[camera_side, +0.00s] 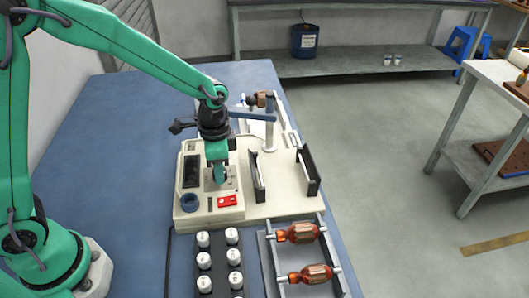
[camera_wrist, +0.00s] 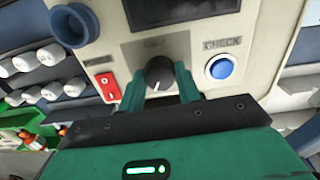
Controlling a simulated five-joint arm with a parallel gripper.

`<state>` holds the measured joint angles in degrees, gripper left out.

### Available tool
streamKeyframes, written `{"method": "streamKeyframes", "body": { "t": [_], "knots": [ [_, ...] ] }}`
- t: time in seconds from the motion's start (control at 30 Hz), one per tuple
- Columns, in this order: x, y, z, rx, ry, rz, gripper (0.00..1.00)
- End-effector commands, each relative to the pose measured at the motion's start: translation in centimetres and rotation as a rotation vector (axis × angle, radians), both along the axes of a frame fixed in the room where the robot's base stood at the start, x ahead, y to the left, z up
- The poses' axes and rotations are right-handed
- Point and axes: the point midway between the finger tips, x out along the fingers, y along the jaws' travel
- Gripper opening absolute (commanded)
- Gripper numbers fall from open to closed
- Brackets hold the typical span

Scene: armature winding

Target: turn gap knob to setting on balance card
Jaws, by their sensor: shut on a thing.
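The gap knob (camera_wrist: 160,74) is a round black knob with a pale pointer line, on the front panel of the cream machine (camera_side: 258,208). In the wrist view my green gripper (camera_wrist: 161,80) has one finger on each side of the knob and is shut on it. The pointer line is in view, but the scale marks around it are too small to read. In the side view my gripper (camera_side: 219,175) reaches down to the panel and hides the knob. I cannot make out a balance card in either view.
A blue button (camera_wrist: 221,67) marked CHECK is right of the knob, a red switch (camera_wrist: 106,86) left. A dark screen (camera_side: 191,171) and blue cup (camera_side: 189,202) are on the machine.

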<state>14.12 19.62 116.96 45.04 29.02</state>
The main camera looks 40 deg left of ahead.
Motion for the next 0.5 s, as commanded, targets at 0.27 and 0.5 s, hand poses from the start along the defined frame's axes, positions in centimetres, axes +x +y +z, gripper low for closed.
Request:
{"method": "streamKeyframes", "body": {
  "t": [0.27,0.5],
  "knots": [
    [0.31,0.21,0.11,-0.002,-0.022,0.242,0.11],
    [0.3,0.26,0.11,-0.003,-0.032,0.425,0.11]
  ]
}}
